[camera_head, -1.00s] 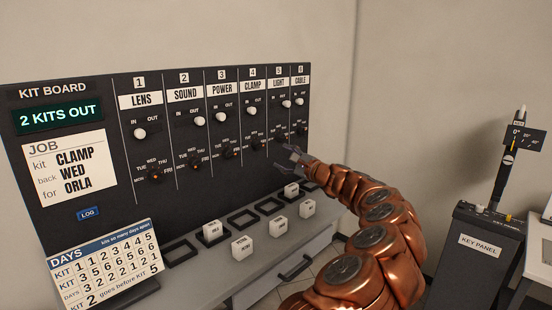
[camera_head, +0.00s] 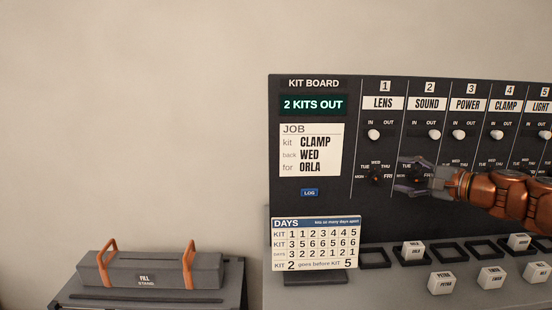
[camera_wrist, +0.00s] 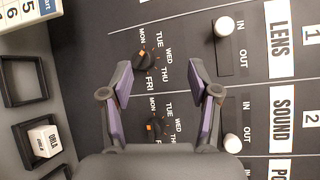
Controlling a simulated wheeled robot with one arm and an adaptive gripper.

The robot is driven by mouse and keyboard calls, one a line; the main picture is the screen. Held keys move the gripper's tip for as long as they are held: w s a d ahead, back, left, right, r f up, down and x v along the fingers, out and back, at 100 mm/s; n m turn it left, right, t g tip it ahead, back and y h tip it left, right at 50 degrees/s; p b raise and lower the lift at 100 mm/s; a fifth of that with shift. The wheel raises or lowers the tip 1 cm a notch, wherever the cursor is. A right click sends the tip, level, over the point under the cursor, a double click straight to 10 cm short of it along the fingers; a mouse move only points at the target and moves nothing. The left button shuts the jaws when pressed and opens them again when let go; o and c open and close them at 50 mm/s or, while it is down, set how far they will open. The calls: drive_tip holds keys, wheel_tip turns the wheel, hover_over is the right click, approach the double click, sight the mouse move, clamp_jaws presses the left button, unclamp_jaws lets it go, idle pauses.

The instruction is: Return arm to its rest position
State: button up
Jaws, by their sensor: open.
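My arm reaches in from the right in the head view, in front of the black kit board (camera_head: 310,212). My gripper (camera_head: 403,176) is open and empty, between the LENS dial (camera_head: 376,178) and the SOUND dial, which it partly covers. In the wrist view the spread fingers (camera_wrist: 160,76) frame the LENS dial (camera_wrist: 145,57) and the SOUND dial (camera_wrist: 154,128). I cannot tell whether the fingers touch the board. The LENS slider (camera_head: 374,134) is at IN and the SOUND slider (camera_head: 434,134) is at OUT. The display (camera_head: 312,104) reads 2 KITS OUT.
White name blocks (camera_head: 441,283) lie on the shelf below, some in black frames (camera_head: 375,258). A DAYS card (camera_head: 316,245) stands at the board's lower left. A grey case with orange straps (camera_head: 150,270) sits far left. The wall space left of the board is clear.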

drive_tip(key=s+a+f+n+g+y, duration=0.1)
drive_tip(key=s+a+n+g, duration=0.2)
drive_tip(key=a, duration=0.5)
drive_tip(key=s+a+f+n+g, duration=0.1)
drive_tip(key=s+a+n+g, duration=0.15)
drive_tip(key=a, duration=0.45)
drive_tip(key=s+a+f+n+g+h, duration=0.1)
drive_tip(key=s+a+f+n+g, duration=0.2)
drive_tip(key=s+a+f, duration=0.3)
drive_tip(key=s+a+f+n+g+h, duration=0.1)
drive_tip(key=s+a+f+n+g, duration=0.15)
drive_tip(key=s+a, duration=0.45)
drive_tip(key=s+d+f+n+g+h, duration=0.1)
drive_tip(key=s+d+f+h, duration=0.1)
drive_tip(key=s, duration=0.6)
drive_tip(key=s+d+f+n+g+h, duration=0.1)
drive_tip(key=s+d+f+h, duration=0.2)
drive_tip(key=s+d+f, duration=0.2)
drive_tip(key=s+d+f+n+g+h, duration=0.1)
drive_tip(key=s+f, duration=0.4)
drive_tip(key=s, duration=0.6)
drive_tip(key=d+g+h, duration=0.1)
drive_tip(key=d+h, duration=0.1)
drive_tip(key=shift+d+f, duration=0.35)
drive_tip(key=shift+d, duration=0.05)
